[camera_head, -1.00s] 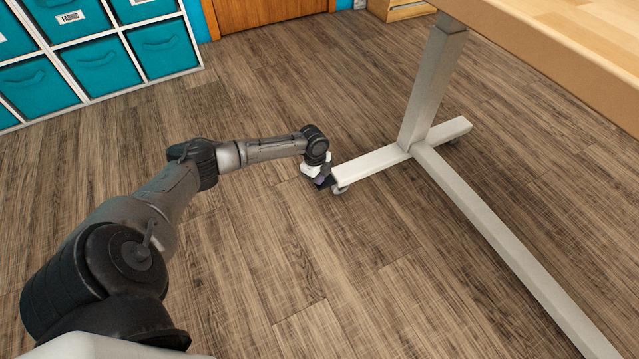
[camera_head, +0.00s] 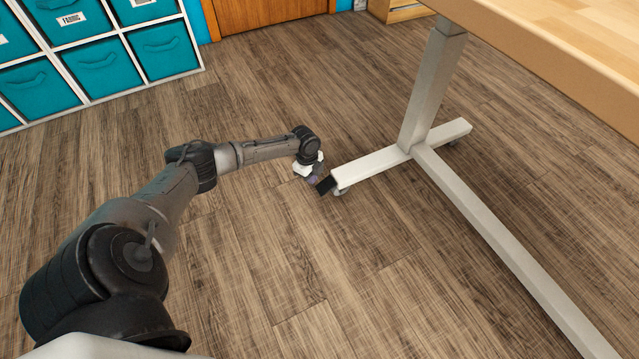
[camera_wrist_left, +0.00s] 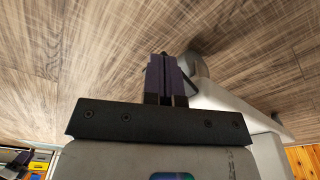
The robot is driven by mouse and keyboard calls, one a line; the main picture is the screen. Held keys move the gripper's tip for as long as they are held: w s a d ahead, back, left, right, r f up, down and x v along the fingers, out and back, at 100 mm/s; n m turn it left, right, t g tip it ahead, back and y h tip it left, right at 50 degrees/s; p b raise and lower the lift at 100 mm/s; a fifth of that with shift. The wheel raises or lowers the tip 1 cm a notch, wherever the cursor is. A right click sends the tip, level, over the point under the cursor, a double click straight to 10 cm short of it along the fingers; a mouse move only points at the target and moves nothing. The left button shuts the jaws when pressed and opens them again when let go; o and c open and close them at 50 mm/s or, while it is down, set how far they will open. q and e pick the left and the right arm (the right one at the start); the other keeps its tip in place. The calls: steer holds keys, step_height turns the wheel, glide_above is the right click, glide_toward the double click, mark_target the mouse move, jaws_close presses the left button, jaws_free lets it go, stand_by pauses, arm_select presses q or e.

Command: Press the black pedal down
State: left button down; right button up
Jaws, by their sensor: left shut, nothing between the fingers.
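The black pedal (camera_head: 326,186) is a small dark plate at the near-left end of the table's pale foot bar (camera_head: 372,162), beside a caster. I cannot tell from here whether it is up or down. My left gripper (camera_head: 313,179) is low over the floor, just left of the pedal, with a small gap seeming to show between them. In the left wrist view its fingers (camera_wrist_left: 160,75) are together and empty, and they hide most of what lies behind them. My right gripper is not in view.
A caster (camera_wrist_left: 195,65) sits under the bar end close to the fingers. The table leg (camera_head: 430,95) and long crossbar (camera_head: 500,240) stand to the right, under the wooden tabletop (camera_head: 560,40). Teal storage bins (camera_head: 95,65) line the far left. The wood floor around is clear.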

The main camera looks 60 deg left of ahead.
arm_select(q)
step_height(320, 180, up, 14)
steer(key=a+p, duration=0.1)
steer(key=p, duration=0.6)
steer(key=shift+s+a+p, duration=0.15)
steer(key=shift+s+p, duration=0.15)
steer(key=shift+p, duration=0.05)
steer(key=shift+f, duration=0.15)
